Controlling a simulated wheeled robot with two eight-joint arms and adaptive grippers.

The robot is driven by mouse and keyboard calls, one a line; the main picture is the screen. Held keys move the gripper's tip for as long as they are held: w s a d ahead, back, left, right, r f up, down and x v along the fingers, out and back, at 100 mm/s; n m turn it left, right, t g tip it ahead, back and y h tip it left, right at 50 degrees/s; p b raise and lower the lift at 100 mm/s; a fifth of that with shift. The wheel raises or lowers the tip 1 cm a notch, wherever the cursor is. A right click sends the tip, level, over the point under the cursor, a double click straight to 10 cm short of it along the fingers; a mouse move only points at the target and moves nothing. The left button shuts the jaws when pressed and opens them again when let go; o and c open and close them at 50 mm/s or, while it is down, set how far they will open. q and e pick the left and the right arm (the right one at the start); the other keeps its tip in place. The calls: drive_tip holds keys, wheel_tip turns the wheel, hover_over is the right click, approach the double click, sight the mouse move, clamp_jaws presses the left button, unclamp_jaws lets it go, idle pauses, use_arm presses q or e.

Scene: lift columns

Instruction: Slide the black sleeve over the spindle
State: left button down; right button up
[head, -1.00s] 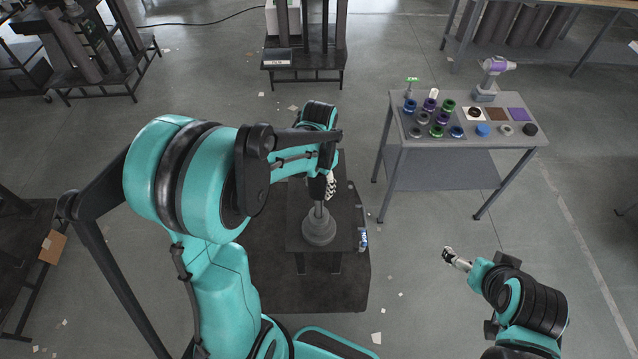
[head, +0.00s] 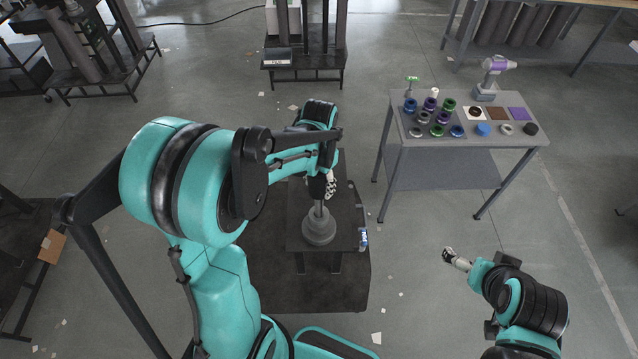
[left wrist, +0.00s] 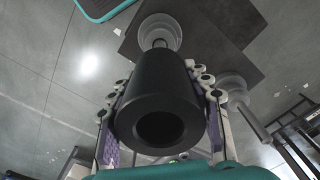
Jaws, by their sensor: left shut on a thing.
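The black sleeve (head: 316,187) is held upright in my left gripper (head: 328,187), with fingers on both sides of it. In the left wrist view the sleeve (left wrist: 155,90) shows its open bore towards the camera, between the purple-padded fingers. The grey spindle (head: 318,210) rises from a round stepped base (head: 319,233) straight below the sleeve. In the left wrist view the spindle (left wrist: 160,43) shows just past the sleeve's far end. Whether its tip is inside the bore is hidden. My right gripper (head: 448,255) is away at the right, too small to judge.
The spindle stands on a dark stand (head: 345,228) over a dark floor plate. A grey table (head: 420,172) at the right holds several coloured rings, small mats and a purple-and-grey power tool (head: 494,76). Open floor lies between the stand and my right arm.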

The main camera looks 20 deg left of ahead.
sight(319, 207)
use_arm(q)
drive_tip(key=shift+f, duration=0.15)
drive_tip(key=shift+f+b, duration=5.55)
drive_tip(key=shift+f, duration=0.6)
drive_tip(key=c, duration=0.6)
unclamp_jaws()
wheel_tip(319, 207, up, 12)
drive_tip(key=shift+r, duration=0.1)
